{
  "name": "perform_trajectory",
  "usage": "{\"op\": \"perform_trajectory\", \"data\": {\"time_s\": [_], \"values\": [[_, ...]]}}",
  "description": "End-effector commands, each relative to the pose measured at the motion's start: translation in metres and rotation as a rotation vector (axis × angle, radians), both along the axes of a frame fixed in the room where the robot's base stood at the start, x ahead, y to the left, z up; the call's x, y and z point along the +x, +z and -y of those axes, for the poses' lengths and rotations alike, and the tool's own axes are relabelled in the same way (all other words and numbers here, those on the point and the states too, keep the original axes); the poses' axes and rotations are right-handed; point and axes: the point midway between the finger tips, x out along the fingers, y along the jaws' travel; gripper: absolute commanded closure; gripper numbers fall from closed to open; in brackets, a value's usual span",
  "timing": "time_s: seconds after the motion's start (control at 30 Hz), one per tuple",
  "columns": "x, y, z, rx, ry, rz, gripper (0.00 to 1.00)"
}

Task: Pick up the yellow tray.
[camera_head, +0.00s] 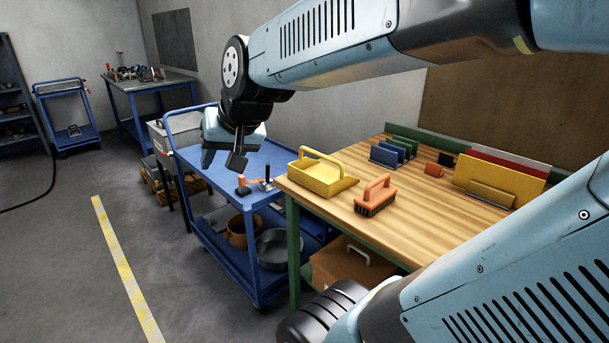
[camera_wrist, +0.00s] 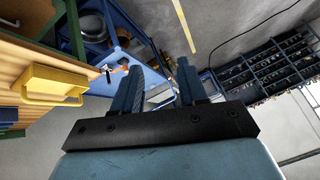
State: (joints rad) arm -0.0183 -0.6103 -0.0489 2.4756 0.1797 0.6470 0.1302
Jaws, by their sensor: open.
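The yellow tray (camera_head: 318,181) sits at the left end of the wooden bench top, its arched handle on top. It also shows at the left in the wrist view (camera_wrist: 52,80). My gripper (camera_head: 222,164) is in the air over the blue cart, to the left of the tray and apart from it. In the wrist view my gripper (camera_wrist: 160,68) has its two fingers spread with nothing between them.
An orange-handled brush (camera_head: 375,198) stands just right of the tray on the wooden bench (camera_head: 420,225). The blue cart (camera_head: 193,156) holds small tools on top and pots below.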

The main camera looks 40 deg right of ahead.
Motion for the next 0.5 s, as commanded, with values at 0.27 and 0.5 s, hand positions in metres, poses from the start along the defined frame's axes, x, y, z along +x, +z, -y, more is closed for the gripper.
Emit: {"op": "perform_trajectory", "data": {"time_s": [0.27, 0.5], "values": [[0.114, -0.005, 0.018, 0.367, -0.421, 0.161, 0.58], [0.189, -0.029, 0.072, 0.595, -0.859, 0.321, 0.58]]}}
